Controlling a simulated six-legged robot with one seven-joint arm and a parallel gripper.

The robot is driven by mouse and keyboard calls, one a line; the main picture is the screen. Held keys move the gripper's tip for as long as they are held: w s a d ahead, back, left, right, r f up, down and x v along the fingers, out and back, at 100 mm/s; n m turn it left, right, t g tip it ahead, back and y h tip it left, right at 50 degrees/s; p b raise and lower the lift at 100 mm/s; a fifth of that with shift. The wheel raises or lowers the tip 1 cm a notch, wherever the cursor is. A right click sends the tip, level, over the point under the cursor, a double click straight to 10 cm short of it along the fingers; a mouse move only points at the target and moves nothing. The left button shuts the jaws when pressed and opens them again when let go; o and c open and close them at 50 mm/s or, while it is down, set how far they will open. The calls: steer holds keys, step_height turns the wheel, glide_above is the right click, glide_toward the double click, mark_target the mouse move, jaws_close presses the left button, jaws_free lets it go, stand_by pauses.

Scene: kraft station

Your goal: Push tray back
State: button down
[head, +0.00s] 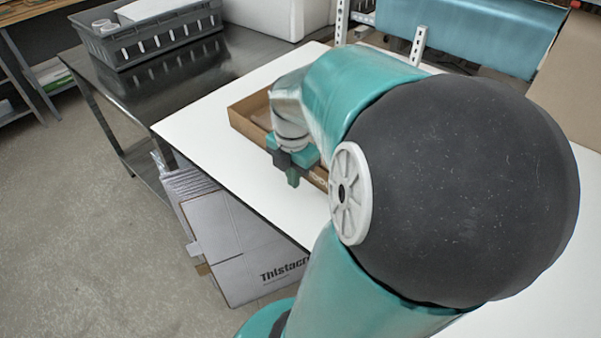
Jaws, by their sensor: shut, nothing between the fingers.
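A shallow brown cardboard tray (243,122) lies on the white table (192,119), behind and beside my gripper. My arm hides its right part. I cannot tell from this view whether the fingers touch the tray wall.
A grey plastic crate (150,43) with white items stands on a dark metal table (185,80) at the back left.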

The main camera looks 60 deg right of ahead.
steer(key=shift+w+a+r, duration=0.2)
steer(key=shift+a+r, duration=0.05)
step_height(320, 180, up, 10)
steer(key=shift+d+f, duration=0.15)
steer(key=shift+f, duration=0.1)
steer(key=w+a+m+t, duration=0.2)
steer(key=a+m, duration=0.6)
steer(key=a, duration=0.6)
steer(key=w+a+m+t, duration=0.3)
steer(key=a+m, duration=0.5)
steer(key=a, duration=0.5)
steer(key=shift+w+a+f+t, duration=0.15)
steer(key=shift+w+a+t, duration=0.2)
steer(key=shift+w, duration=0.2)
